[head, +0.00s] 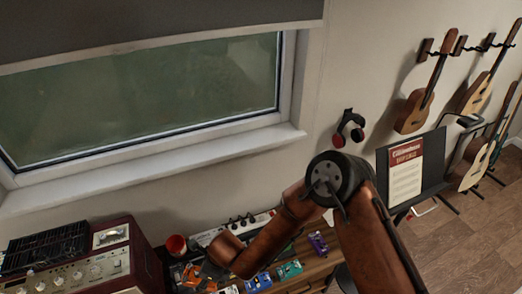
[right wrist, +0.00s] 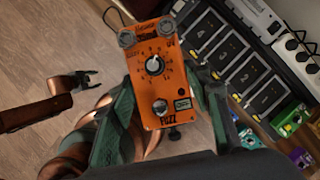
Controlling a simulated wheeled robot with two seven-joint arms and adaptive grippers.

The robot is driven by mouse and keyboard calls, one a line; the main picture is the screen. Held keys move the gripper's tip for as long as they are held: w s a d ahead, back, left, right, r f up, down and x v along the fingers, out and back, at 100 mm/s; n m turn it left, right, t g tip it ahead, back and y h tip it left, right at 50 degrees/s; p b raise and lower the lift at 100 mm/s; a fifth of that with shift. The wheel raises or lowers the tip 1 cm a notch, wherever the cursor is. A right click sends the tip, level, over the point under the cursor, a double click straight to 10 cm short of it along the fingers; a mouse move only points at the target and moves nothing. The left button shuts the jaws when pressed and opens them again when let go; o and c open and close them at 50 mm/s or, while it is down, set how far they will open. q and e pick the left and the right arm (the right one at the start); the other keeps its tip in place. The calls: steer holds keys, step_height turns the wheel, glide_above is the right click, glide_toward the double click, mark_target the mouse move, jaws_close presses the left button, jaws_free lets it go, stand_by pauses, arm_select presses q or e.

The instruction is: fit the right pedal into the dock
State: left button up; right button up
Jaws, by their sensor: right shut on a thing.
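My right gripper (right wrist: 160,88) is shut on an orange pedal (right wrist: 152,99) marked "FUZZ", with one green finger along each side. The pedal's knob and footswitch face the wrist camera. The dock (right wrist: 222,91), a black tray with several numbered compartments, lies to the right of the pedal in the right wrist view. The compartments that show look empty; part of the dock is hidden behind the gripper. The held pedal appears apart from the dock. My left gripper (right wrist: 86,80) is at the left of the right wrist view, open and empty, over the floor.
Green (right wrist: 290,119) and purple (right wrist: 302,157) pedals lie beside the dock. A white power strip (right wrist: 306,58) is behind it. In the head view, a maroon amplifier (head: 85,262) and a red cup (head: 176,245) stand left, and a music stand (head: 434,160) right.

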mark_target(195, 278)
steer(key=s+r+n, duration=0.1)
steer(key=s+a+r+n+g, duration=0.1)
steer(key=r, duration=0.1)
steer(key=r+n, duration=0.1)
steer(key=r, duration=0.1)
steer(key=shift+s+a+r+n, duration=0.25)
steer(key=shift+s+a+n, duration=0.05)
steer(key=shift+s, duration=0.1)
steer(key=s+r+n+g, duration=0.2)
steer(key=s+r+n, duration=0.2)
steer(key=s+n, duration=0.1)
steer(key=s+d+f+n+g+h, duration=0.2)
steer(key=s+d+n+h, duration=0.2)
steer(key=s+d+n, duration=0.5)
steer(key=w+d, duration=0.5)
steer(key=d, duration=0.6)
steer(key=w+d+n, duration=0.1)
steer(key=w+d, duration=0.5)
steer(key=d, duration=0.4)
steer(key=w+d+n, duration=0.1)
steer(key=w+d, duration=0.5)
steer(key=d, duration=0.5)
steer(key=shift+w+d+f+h, duration=0.15)
steer(key=shift+w+d+h, duration=0.05)
steer(key=shift+d+h, duration=0.1)
